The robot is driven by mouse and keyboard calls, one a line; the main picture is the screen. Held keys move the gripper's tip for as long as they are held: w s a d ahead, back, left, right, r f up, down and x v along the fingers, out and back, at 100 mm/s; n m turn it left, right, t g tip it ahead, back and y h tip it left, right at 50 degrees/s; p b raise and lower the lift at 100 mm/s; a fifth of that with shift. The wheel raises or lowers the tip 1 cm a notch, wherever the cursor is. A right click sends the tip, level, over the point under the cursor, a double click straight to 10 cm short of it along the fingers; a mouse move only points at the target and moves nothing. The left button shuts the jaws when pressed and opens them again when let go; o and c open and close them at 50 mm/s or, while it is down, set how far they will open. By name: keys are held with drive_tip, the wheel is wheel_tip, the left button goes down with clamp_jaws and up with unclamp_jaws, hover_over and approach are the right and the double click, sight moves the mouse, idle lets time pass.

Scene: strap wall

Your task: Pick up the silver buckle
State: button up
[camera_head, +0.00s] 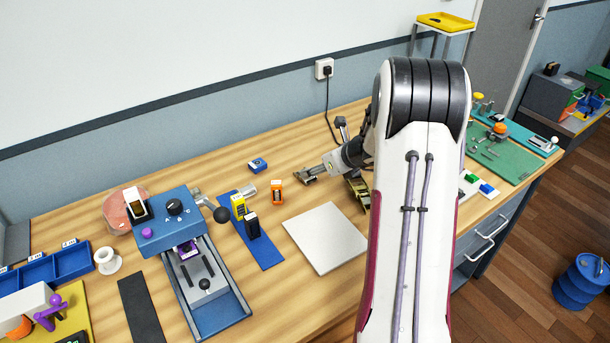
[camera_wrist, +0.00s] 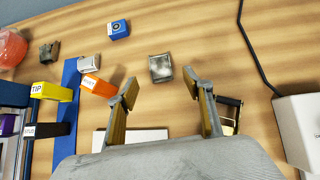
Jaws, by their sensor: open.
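A small silver block with a mottled grey top (camera_wrist: 160,68), which I take for the silver buckle, lies on the wooden table in the wrist view. It is just beyond the gap between my fingertips, and nothing is touching it. My gripper (camera_wrist: 160,84) is open and empty, with one finger on each side of the gap. In the head view my gripper (camera_head: 308,175) is low over the back of the table; I cannot make out the block apart from the fingers there.
An orange block (camera_head: 277,192) and a blue block (camera_head: 258,165) lie left of my gripper. A blue strip (camera_head: 268,255) carries yellow and dark blocks. A pale square plate (camera_head: 325,238) lies in front. A black cord (camera_head: 328,110) hangs from the wall socket. A blue machine (camera_head: 170,222) stands left.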

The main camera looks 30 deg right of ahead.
drive_tip(key=shift+x, duration=1.15)
drive_tip(key=shift+w+f, duration=0.1)
drive_tip(key=shift+x, duration=2.45)
drive_tip(key=shift+w, duration=0.1)
drive_tip(key=c, duration=1.2)
